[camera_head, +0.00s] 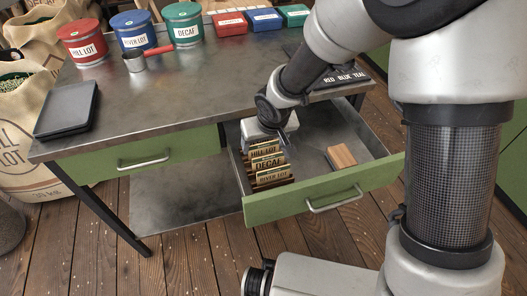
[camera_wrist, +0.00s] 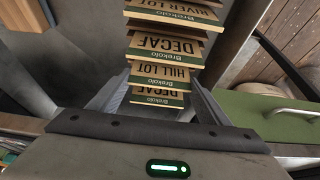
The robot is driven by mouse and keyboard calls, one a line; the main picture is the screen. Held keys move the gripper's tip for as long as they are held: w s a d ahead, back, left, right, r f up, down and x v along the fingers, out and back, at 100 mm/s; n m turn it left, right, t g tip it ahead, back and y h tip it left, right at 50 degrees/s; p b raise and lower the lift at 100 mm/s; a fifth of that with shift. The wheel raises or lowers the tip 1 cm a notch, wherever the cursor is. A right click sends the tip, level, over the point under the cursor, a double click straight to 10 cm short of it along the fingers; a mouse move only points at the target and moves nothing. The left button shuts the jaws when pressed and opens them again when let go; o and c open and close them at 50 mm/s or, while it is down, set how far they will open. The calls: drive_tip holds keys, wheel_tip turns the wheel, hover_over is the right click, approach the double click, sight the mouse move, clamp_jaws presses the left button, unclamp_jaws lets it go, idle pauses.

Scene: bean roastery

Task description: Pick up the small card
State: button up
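Several small tan cards with green edges stand in a row in the open drawer. The head view shows a HILL LOT card (camera_head: 265,151), a DECAF card (camera_head: 268,163) and a RIVER LOT card (camera_head: 274,176) at the front. The wrist view shows the RIVER LOT card (camera_wrist: 177,12), a DECAF card (camera_wrist: 165,46), the HILL LOT card (camera_wrist: 160,75) and another DECAF card (camera_wrist: 157,98) nearest me. My gripper (camera_wrist: 158,86) is open, its fingers on either side of the nearest cards. In the head view my gripper (camera_head: 282,145) is at the row's back end, fingertips partly hidden.
The green-fronted drawer (camera_head: 325,196) is pulled out; a wooden block (camera_head: 341,156) lies in its right part. On the metal table (camera_head: 200,83) stand red, blue and green tins, smaller boxes, a scoop (camera_head: 146,58) and a dark flat slab (camera_head: 67,108). Sacks stand at left.

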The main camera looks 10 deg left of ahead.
drive_tip(key=shift+c, duration=0.3)
wheel_tip(320, 180, up, 10)
drive_tip(key=p, duration=0.3)
drive_tip(key=shift+p, duration=0.35)
idle(0.8)
